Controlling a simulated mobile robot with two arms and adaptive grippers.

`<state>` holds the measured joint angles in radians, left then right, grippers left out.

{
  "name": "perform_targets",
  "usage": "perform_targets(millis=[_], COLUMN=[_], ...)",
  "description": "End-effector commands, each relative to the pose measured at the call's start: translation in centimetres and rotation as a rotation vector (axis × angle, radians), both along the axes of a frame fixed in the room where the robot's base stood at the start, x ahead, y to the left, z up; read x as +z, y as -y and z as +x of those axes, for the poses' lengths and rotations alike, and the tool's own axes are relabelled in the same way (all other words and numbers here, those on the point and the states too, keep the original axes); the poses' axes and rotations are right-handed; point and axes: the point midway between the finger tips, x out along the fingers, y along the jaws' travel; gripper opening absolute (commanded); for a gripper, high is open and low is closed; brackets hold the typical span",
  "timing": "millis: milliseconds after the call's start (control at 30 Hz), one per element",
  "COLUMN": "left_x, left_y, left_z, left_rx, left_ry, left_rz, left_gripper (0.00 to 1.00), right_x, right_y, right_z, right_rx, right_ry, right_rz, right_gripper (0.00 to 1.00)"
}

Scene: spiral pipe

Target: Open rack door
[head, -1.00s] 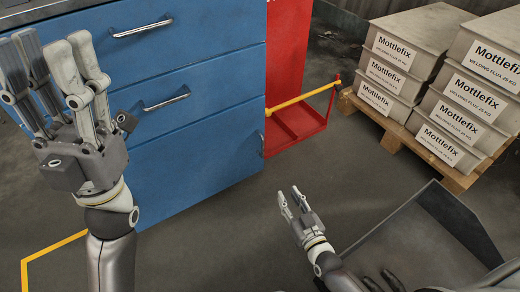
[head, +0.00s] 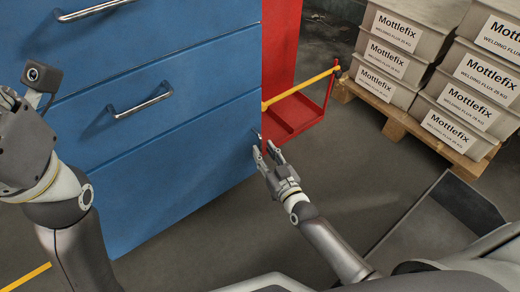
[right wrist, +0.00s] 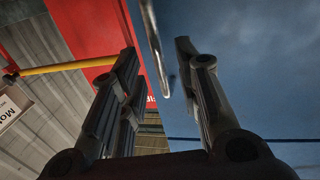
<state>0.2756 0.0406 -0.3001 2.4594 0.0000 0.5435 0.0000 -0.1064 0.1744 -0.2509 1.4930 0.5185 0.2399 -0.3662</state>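A blue cabinet (head: 190,150) with stacked panels fills the left and middle of the head view. A metal bar handle (head: 258,135) shows at its right edge, beside my right gripper (head: 265,149). In the right wrist view, a handle rod (right wrist: 154,48) hangs between the two spread fingers of the right gripper (right wrist: 157,49). The gripper is open; I cannot tell whether a finger touches the rod. My left gripper is at the left edge of the head view, its fingers mostly cut off. No door labelled as a rack door stands out.
Two more bar handles, an upper one (head: 93,11) and a lower one (head: 140,100), are on the cabinet front. A red stand (head: 297,112) with a yellow bar (head: 303,88) stands right of it. Mottlefix boxes (head: 391,55) sit on a wooden pallet (head: 408,120). Floor between is clear.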

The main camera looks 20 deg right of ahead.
Motion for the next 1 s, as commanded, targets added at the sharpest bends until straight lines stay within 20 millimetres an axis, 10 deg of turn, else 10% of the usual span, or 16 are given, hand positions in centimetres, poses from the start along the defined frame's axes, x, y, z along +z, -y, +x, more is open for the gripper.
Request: perform_targets(millis=[567,833,1000], left_x=[0.7,0.7,0.7], left_y=[0.1,0.1,0.1], left_z=[-1.1,-1.1,-1.1], left_rx=[0.003,0.002,0.002], left_ry=[0.052,0.052,0.052], left_rz=[0.004,0.004,0.004], left_gripper=[0.40,0.40,0.40], right_x=[0.0,0.0,0.0], right_y=[-0.5,-0.5,-0.5], right_z=[3.3,3.3,3.3], right_rx=[0.000,0.000,0.000], right_ry=[-0.001,-0.001,-0.001], right_rz=[0.000,-0.001,-0.001], right_gripper=[0.31,0.00,0.00])
